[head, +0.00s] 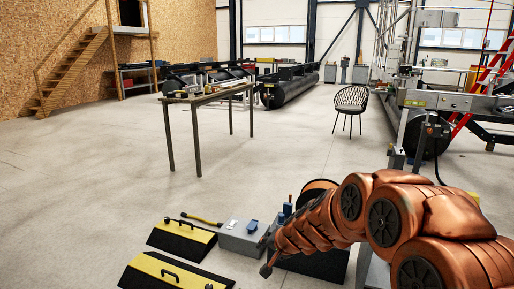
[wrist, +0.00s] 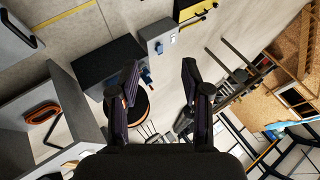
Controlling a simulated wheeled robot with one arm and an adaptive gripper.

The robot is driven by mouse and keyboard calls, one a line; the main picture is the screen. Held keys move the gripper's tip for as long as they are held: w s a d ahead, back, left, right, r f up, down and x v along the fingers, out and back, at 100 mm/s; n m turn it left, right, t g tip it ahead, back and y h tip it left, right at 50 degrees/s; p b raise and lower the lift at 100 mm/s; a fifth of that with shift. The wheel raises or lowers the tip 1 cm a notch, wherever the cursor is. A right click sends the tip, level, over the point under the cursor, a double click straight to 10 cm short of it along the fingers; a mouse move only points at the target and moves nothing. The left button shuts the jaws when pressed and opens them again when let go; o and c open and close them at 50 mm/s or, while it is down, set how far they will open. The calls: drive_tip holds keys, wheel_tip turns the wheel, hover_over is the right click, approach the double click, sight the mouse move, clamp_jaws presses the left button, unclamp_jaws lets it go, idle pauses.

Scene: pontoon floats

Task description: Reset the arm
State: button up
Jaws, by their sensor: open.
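My copper-coloured arm (head: 400,215) reaches in from the lower right in the head view, bent over and pointing left. Its outer end is above the floor near a grey box (head: 240,236). My gripper (wrist: 158,85) shows in the wrist view with its two dark fingers spread apart. Nothing is between the fingers; the floor and equipment beyond show through the gap. In the head view the gripper's fingers are hard to make out.
Black-and-yellow ramps (head: 180,237) lie on the floor at the lower left. A wooden table (head: 205,97) and a black chair (head: 350,101) stand farther back. A metal frame (head: 440,98) is at the right. Open floor (head: 90,165) lies at the left.

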drive_tip(key=s+d+r+n+g+p, duration=0.1)
drive_tip(key=s+r+n+g+p, duration=0.1)
drive_tip(key=s+r+p, duration=0.5)
drive_tip(key=s+d+r+n+g+p, duration=0.15)
drive_tip(key=s+r, duration=0.35)
drive_tip(key=s, duration=0.7)
drive_tip(key=s+d+r+n+g+h+p, duration=0.1)
drive_tip(key=s+d, duration=0.5)
drive_tip(key=s, duration=0.6)
drive_tip(key=s+d+r+n+g+h+p, duration=0.1)
drive_tip(key=s+d+r+g+h+p, duration=0.2)
drive_tip(key=s, duration=0.9)
drive_tip(key=d+r+g+p, duration=0.1)
drive_tip(key=d+r+p, duration=0.2)
drive_tip(key=r, duration=0.2)
